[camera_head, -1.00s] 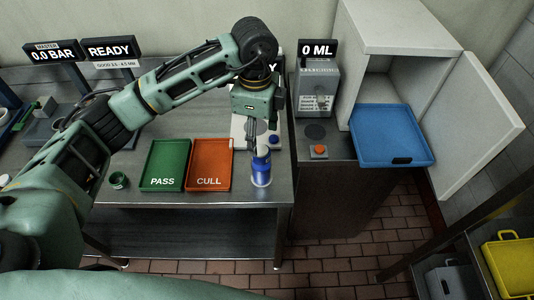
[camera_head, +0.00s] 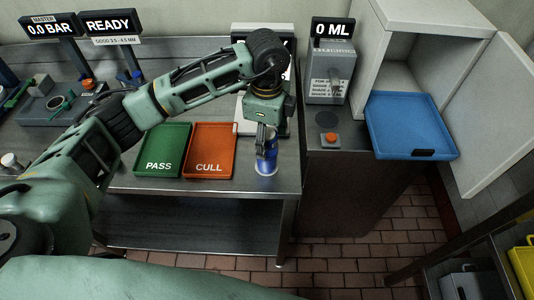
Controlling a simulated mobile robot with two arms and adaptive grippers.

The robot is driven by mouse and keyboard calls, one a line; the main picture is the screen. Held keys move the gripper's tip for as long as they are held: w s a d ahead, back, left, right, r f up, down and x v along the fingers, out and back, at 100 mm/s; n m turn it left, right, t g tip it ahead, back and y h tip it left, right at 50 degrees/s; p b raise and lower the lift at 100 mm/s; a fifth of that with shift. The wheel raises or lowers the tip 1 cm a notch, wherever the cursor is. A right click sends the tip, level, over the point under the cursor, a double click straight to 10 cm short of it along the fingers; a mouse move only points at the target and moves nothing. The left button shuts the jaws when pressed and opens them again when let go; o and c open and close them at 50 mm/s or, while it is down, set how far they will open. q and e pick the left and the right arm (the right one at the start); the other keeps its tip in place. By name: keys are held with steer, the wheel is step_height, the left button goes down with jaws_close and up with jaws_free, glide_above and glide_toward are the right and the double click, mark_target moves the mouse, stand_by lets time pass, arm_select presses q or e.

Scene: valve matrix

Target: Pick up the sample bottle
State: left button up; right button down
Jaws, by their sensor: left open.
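A blue bottle-like object (camera_head: 266,166), which looks like the sample bottle, stands near the front right edge of the steel table. My left gripper (camera_head: 267,149) points down at it, its fingers open at the bottle's upper part. The gripper hides the top of the bottle, and I cannot tell whether the fingers touch it. My right gripper is not in view.
A green PASS tray (camera_head: 161,151) and an orange CULL tray (camera_head: 209,151) lie left of the bottle. A side cabinet with a red button (camera_head: 330,138) and a 0 ML device (camera_head: 330,78) stands right. A blue tray (camera_head: 408,126) sits at the open white box (camera_head: 425,35).

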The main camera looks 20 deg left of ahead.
mark_target(269, 167)
arm_select(q)
steer(key=shift+s+f+p, duration=0.1)
steer(key=shift+f+p, duration=0.2)
steer(key=shift+f, duration=0.1)
step_height(269, 167, down, 4)
steer(key=shift+s+r+p, duration=0.15)
steer(key=shift+p, duration=0.85)
steer(key=shift+f, duration=0.55)
steer(key=shift+d, duration=0.1)
steer(key=c, duration=1.3)
steer(key=shift+c, duration=0.4)
steer(key=shift+r, duration=0.1)
